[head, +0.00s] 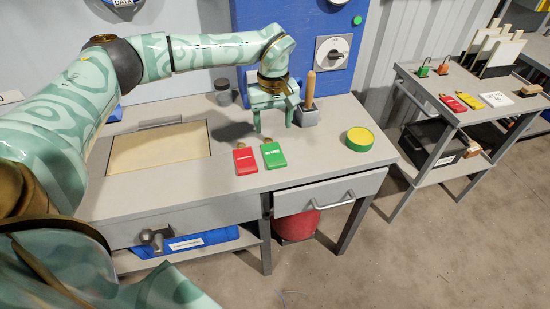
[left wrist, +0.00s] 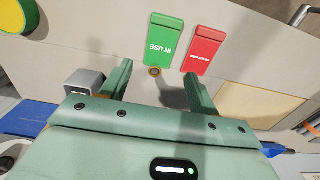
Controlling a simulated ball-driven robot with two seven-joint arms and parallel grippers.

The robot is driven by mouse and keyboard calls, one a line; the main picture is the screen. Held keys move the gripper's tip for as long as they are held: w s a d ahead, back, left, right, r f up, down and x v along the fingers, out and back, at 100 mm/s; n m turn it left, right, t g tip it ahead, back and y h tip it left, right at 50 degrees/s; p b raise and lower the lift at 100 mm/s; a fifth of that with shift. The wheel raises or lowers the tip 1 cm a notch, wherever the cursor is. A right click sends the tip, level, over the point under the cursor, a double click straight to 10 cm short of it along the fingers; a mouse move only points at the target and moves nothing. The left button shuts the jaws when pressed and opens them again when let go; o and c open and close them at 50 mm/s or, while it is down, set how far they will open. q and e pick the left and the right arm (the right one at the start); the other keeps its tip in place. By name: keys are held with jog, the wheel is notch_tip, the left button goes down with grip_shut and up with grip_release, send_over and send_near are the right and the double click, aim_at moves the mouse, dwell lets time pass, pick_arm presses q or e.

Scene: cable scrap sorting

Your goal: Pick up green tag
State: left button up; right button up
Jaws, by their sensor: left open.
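The green tag (head: 273,155) lies flat on the grey workbench, just right of a red tag (head: 246,160). In the left wrist view the green tag (left wrist: 164,38) reads "IN USE" and lies ahead of the fingers, with the red tag (left wrist: 204,49) beside it. A small round brass-coloured piece shows at its near end. My left gripper (head: 273,122) is open and empty, pointing down above the bench behind the tags. In the left wrist view the gripper (left wrist: 158,82) has its fingers apart, short of the green tag. My right gripper is not in view.
A yellow-topped round tin (head: 360,138) sits to the right on the bench. A grey block with a wooden handle (head: 307,114) stands close to the gripper's right. A pale inset panel (head: 160,150) lies left. A drawer (head: 325,195) is partly open below. A side cart (head: 462,115) holds padlocks and tags.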

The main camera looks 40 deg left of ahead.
pick_arm(q)
jog(key=b, duration=0.1)
send_over(273, 154)
jog(key=f, duration=0.4)
jog(key=shift+w+f, duration=0.2)
jog(key=shift+f, duration=0.05)
notch_tip(273, 154, down, 5)
jog(key=shift+s+f+b, duration=0.1)
jog(key=shift+b, duration=1.05)
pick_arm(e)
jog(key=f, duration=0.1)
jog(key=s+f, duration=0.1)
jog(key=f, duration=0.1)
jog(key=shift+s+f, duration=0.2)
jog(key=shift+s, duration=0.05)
pick_arm(q)
jog(key=c, duration=0.7)
